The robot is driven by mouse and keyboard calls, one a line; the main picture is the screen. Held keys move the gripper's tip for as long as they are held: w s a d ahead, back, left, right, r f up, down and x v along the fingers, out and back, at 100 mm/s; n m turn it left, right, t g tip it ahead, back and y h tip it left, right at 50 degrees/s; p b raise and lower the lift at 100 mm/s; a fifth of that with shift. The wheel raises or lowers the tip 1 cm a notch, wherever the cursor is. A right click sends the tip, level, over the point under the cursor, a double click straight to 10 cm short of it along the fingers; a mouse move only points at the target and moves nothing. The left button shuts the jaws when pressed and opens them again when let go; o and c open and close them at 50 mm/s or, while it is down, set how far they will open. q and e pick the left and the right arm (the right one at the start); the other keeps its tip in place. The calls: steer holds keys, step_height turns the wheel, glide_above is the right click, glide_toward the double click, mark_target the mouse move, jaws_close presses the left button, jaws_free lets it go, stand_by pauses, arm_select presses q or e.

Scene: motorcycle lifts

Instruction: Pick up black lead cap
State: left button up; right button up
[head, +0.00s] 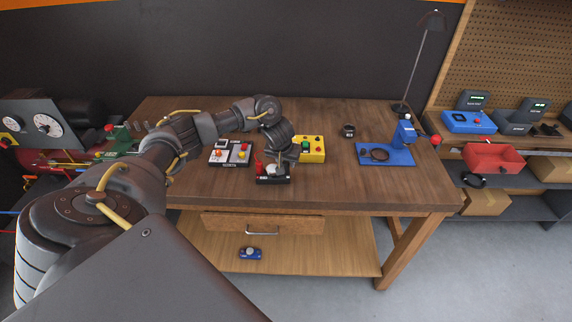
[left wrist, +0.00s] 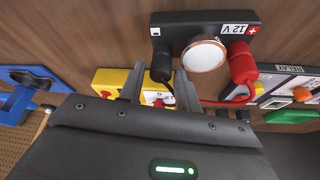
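The black lead cap (left wrist: 162,66) stands on the minus side of a black 12 V box (left wrist: 188,18) in the left wrist view. The box also shows on the workbench in the head view (head: 273,180). In the head view my left gripper (head: 283,163) hides the black cap. My right gripper is not in view.
A yellow button box (head: 312,150) stands close behind the gripper. A relay board (head: 231,153) lies to the left. A blue fixture (head: 386,154) and a small black item (head: 348,130) are to the right. The wooden bench (head: 330,190) is bare front right.

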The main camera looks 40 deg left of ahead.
arm_select(q)
steer(key=shift+w+a+f, duration=0.15)
steer(key=shift+w+f, duration=0.05)
steer(key=shift+f, duration=0.4)
jaws_close()
steer(key=shift+r, duration=0.2)
steer(key=shift+r, duration=0.2)
step_height(320, 180, up, 2)
steer(key=shift+w+r+b, duration=0.1)
steer(key=shift+r+b, duration=0.05)
steer(key=shift+b, duration=0.6)
steer(key=s+d+r+p, duration=0.1)
steer(key=s+r+p, duration=0.2)
steer(key=s+r, duration=0.7)
steer(key=s, duration=0.4)
steer(key=shift+d, duration=0.25)
